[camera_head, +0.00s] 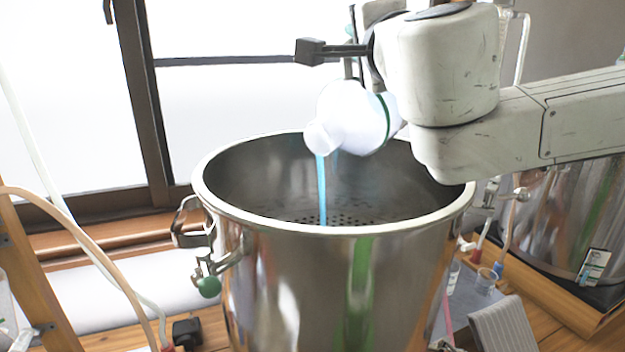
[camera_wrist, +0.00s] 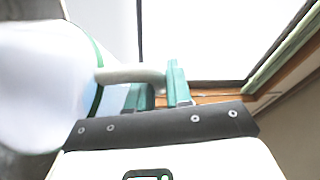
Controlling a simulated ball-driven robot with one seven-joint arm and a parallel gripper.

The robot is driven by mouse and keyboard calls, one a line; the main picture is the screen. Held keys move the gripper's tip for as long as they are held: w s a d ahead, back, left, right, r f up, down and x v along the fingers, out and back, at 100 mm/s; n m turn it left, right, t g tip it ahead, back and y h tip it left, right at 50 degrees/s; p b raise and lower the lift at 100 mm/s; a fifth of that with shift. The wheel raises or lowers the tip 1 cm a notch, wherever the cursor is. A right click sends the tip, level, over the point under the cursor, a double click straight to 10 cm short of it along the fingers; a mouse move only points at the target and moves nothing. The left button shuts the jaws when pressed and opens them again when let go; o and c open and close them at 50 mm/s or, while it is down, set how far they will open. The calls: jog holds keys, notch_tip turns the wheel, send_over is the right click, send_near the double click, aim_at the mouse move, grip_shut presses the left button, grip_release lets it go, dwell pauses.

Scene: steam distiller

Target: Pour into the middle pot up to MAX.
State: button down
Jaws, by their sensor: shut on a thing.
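A large shiny steel pot (camera_head: 300,275) stands open in the middle of the head view, with a perforated plate low inside it. A white bottle (camera_head: 352,118) with a green band is tilted over its rim, mouth down to the left. A thin stream of blue liquid (camera_head: 322,190) runs from the mouth into the pot. My gripper (camera_wrist: 155,90) is shut on the bottle's handle in the wrist view, with the white bottle body (camera_wrist: 40,85) at the left. I cannot see a MAX mark or liquid level.
A second steel vessel (camera_head: 560,225) stands at the right on a wooden base. A small beaker (camera_head: 487,279) and a grey striped cloth (camera_head: 503,325) lie beside the pot. A clamp with a green knob (camera_head: 208,287) juts out at its left. Tan tubing (camera_head: 95,245) hangs at the far left.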

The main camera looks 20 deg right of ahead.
jog(key=shift+s+a+r+n, duration=0.3)
jog(key=shift+a+r+n, duration=0.05)
jog(key=shift+a+n, duration=0.1)
dwell(1.1)
dwell(3.2)
